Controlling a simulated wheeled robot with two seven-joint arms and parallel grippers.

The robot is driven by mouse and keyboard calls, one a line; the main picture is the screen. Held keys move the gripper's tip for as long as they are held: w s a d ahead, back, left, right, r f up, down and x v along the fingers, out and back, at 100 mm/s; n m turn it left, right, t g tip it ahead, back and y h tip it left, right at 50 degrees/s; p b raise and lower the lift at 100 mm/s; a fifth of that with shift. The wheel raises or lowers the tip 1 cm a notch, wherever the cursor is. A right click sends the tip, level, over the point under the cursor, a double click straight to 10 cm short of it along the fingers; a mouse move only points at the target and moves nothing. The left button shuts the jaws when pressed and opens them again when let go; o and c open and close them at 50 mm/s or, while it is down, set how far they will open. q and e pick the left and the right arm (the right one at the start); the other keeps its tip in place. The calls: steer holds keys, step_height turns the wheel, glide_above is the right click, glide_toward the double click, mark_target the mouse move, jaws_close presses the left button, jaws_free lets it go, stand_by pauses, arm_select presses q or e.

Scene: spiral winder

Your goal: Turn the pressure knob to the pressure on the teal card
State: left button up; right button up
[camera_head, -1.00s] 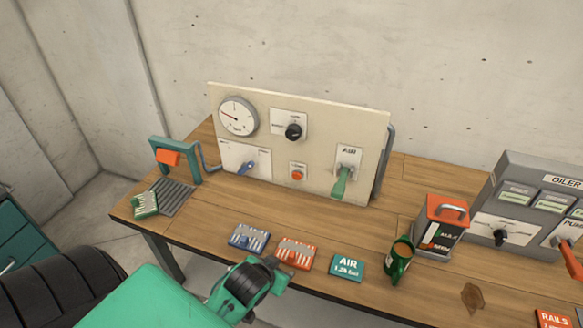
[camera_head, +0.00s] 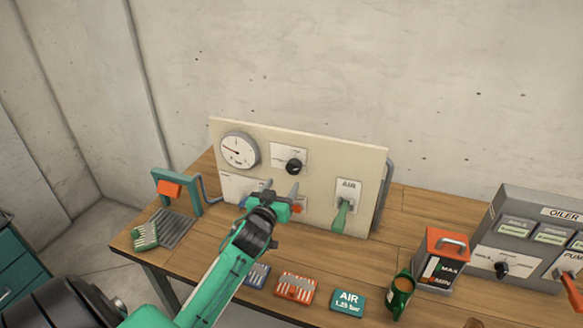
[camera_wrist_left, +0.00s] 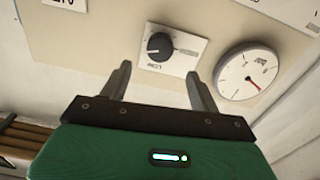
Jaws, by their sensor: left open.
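The teal card (camera_head: 347,301) lies on the bench and reads "AIR 1.25 bar". A black round knob (camera_head: 293,166) sits on a white plate high on the upright panel; its small lettering is hard to read. It also shows in the left wrist view (camera_wrist_left: 160,46), upside down. A round pressure gauge (camera_head: 239,151) is left of the knob, its needle pointing to the upper left. My left gripper (camera_head: 281,186) is open and empty, in front of the panel and below the knob in the head view. In the wrist view, the knob lies beyond the fingertips, apart from them.
My left gripper partly hides a blue knob and a red button (camera_head: 300,204) low on the panel. A green air lever (camera_head: 341,215) is to their right.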

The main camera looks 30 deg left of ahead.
mark_target(292, 169)
arm_select(q)
steer(key=p+x, duration=0.2)
steer(key=x, duration=0.7)
steer(key=shift+s, duration=0.1)
arm_select(e)
steer(key=r, duration=0.1)
steer(key=d+r, duration=0.1)
steer(key=r, duration=0.1)
arm_select(q)
steer(key=c, duration=1)
steer(key=shift+o, duration=0.2)
arm_select(e)
steer(key=shift+a, duration=0.35)
